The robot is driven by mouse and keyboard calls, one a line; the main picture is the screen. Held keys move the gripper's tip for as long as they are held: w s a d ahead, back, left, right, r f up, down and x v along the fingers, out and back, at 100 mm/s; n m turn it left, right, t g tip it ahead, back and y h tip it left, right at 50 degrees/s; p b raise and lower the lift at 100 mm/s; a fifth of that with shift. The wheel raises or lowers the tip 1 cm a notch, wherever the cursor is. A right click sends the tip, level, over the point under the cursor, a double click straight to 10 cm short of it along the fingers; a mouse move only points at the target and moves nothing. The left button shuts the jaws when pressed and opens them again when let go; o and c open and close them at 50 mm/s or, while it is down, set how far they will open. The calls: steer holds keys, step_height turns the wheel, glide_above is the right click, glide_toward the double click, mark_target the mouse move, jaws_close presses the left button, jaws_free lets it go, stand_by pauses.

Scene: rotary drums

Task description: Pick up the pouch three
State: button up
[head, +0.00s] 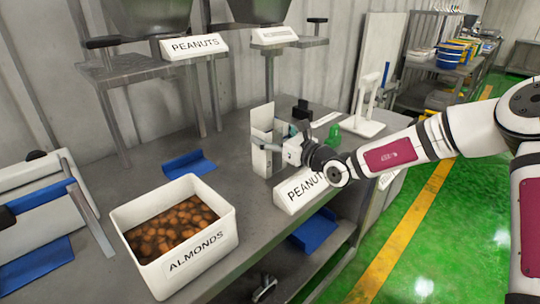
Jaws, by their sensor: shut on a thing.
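My gripper (288,148) is at the middle right of the metal table, reaching in from the right. Its jaws are shut at the right side of a pale, upright thin-walled thing (262,136), which looks like a pouch holder or standing pouches. The gripped pouch is small and mostly hidden by the jaws and wrist. I cannot read any number, so I cannot tell which pouch is number three. I cannot tell whether the held pouch is clear of the table.
A white bin of almonds (228,252) stands at the front left. A green object (333,136) and a white stand (366,108) are beyond the gripper. Hoppers (148,16) hang at the back. A blue scoop (188,163) lies behind the almonds.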

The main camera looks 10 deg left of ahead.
steer(key=shift+r, duration=0.1)
step_height(320, 180, up, 10)
steer(key=p, duration=0.1)
steer(key=shift+p, duration=0.3)
stand_by(1.1)
